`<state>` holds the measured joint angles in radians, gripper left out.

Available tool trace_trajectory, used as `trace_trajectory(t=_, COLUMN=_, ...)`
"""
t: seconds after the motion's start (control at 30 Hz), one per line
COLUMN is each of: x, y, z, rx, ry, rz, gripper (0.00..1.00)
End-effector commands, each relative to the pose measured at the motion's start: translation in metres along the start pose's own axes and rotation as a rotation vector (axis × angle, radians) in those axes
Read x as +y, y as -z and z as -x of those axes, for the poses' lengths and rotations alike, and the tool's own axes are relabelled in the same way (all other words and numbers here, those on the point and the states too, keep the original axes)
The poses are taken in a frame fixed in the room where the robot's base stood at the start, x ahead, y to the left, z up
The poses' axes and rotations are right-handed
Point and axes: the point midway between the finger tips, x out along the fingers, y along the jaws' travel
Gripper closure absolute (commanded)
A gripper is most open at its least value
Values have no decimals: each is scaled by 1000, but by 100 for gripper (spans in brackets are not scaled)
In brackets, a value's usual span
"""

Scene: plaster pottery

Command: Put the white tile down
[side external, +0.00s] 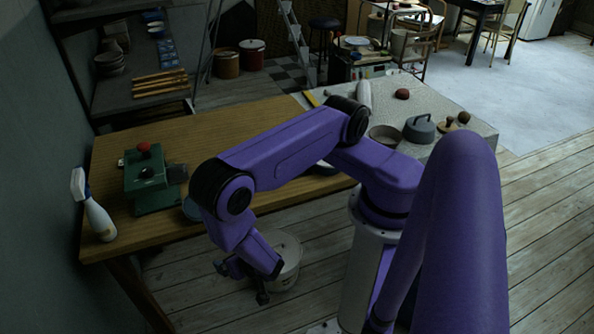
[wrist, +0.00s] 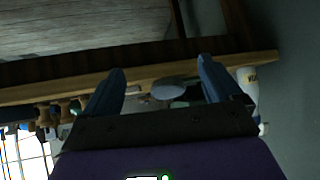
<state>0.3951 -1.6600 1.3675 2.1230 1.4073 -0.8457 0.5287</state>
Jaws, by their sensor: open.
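I cannot make out a white tile in either view. My gripper (side external: 242,282) hangs low beyond the near edge of the wooden table, beside a white bucket, in the side external view. In the wrist view my gripper (wrist: 161,72) is open, its two blue fingers apart with nothing held between them. A grey-blue round disc (wrist: 168,88) shows in the gap between the fingers, farther off near the table edge. A bluish round piece (side external: 191,209) lies at the table's edge in the side external view, partly behind my arm.
The wooden table (side external: 240,130) carries a green device (side external: 152,185) with a red knob and a spray bottle (side external: 97,212) at left. The white bucket (side external: 287,262) stands below. The table's back middle is clear.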

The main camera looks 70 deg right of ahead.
Motion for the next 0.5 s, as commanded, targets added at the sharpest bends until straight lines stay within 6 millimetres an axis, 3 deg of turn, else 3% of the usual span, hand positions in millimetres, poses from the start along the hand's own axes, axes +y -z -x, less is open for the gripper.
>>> trace_trajectory(t=0.03, x=-17, y=-3, z=13, rx=-85, ry=35, rz=7, gripper=8)
trace_trajectory(t=0.2, x=-58, y=-14, z=63, rx=-353, ry=161, rz=105, gripper=8)
trace_trajectory(t=0.37, x=-81, y=-9, z=121, rx=-557, ry=298, rz=245, gripper=8)
trace_trajectory(t=0.5, x=-84, y=4, z=173, rx=-690, ry=422, rz=402, gripper=8)
